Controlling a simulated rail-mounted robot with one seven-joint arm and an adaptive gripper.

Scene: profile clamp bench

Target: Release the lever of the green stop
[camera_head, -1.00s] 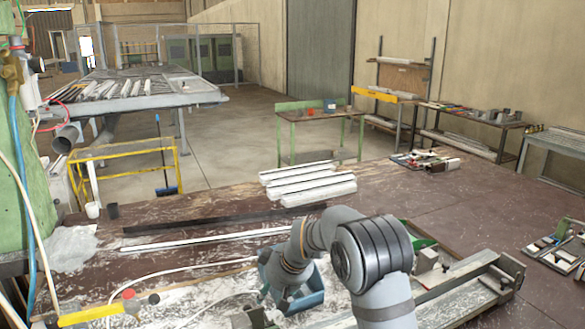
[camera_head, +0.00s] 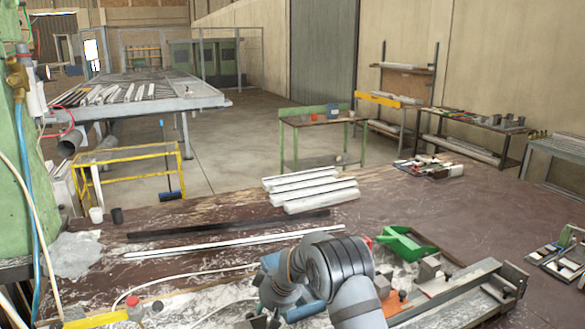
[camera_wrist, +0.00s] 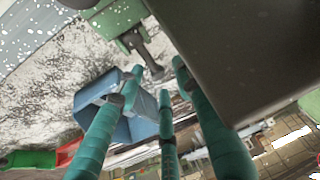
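The green stop (camera_wrist: 116,18) is at the top of the wrist view, cut off by the frame edge. Its grey lever (camera_wrist: 143,52) points down towards my fingertips. My gripper (camera_wrist: 160,80) has three teal fingers, spread apart with nothing held between them. The lever's end appears between the upper fingertips in the picture; I cannot tell whether they touch. In the head view my arm hides the gripper, and I cannot make out the stop there.
A blue bin (camera_wrist: 112,112) lies behind the fingers in the wrist view. A large dark surface (camera_wrist: 235,50) fills its upper right. White profiles (camera_head: 310,188) lie behind.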

